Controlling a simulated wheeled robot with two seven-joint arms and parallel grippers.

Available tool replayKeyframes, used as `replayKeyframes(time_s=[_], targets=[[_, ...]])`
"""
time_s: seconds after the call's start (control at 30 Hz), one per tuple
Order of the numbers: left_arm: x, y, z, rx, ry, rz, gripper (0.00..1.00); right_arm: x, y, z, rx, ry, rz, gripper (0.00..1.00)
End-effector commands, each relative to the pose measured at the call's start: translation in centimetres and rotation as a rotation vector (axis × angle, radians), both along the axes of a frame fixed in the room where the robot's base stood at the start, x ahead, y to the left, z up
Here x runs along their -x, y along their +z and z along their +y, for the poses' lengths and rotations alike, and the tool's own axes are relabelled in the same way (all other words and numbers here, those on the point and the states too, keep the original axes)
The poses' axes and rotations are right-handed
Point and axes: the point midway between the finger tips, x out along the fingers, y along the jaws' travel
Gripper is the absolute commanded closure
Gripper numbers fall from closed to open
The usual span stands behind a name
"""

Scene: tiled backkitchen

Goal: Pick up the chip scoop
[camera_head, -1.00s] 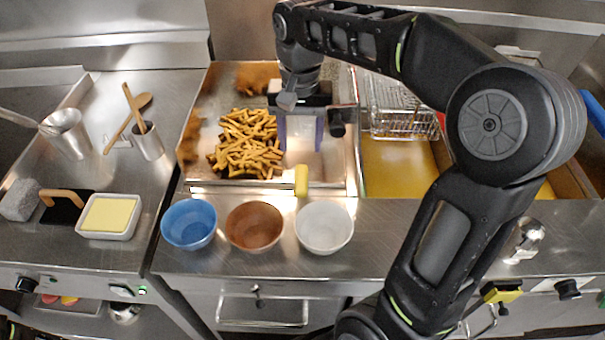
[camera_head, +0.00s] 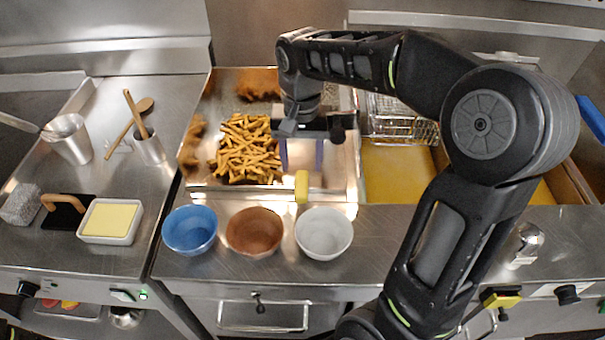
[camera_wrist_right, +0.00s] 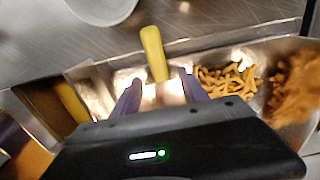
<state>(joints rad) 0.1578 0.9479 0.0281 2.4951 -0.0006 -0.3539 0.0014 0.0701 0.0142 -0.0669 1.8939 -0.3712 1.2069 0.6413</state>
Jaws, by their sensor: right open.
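The chip scoop shows as a yellow handle (camera_head: 302,186) at the front edge of the fries tray, to the right of the fries. Its metal part is hard to make out against the shiny tray. In the right wrist view the yellow handle (camera_wrist_right: 154,54) lies ahead of the fingers, between their lines. My right gripper (camera_head: 302,165) is open and empty, pointing down over the tray just behind the handle. Its two purple fingers also show in the right wrist view (camera_wrist_right: 160,90), apart, with nothing between their tips. My left gripper is not in view.
Fries (camera_head: 246,150) fill the tray's middle left. Blue (camera_head: 190,230), brown (camera_head: 254,232) and white (camera_head: 324,234) bowls stand close in front of the tray. A fryer basket (camera_head: 400,125) hangs right of the gripper. A metal cup with wooden spoons (camera_head: 149,148) stands left.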

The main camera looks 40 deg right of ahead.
Motion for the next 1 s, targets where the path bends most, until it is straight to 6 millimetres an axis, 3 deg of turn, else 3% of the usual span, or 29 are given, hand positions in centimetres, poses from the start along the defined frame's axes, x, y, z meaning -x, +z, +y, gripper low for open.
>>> replayKeyframes(time_s=[0.3, 0.87, 1.0], targets=[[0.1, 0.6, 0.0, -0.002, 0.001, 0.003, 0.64, 0.2, -3.8, 0.0, -0.001, -0.001, 0.003, 0.49], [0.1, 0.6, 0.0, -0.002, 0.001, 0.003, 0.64, 0.2, -3.8, 0.0, -0.001, 0.000, 0.001, 0.49], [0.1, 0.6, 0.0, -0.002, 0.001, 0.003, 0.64, 0.2, -3.8, 0.0, -0.001, -0.001, 0.001, 0.58]])
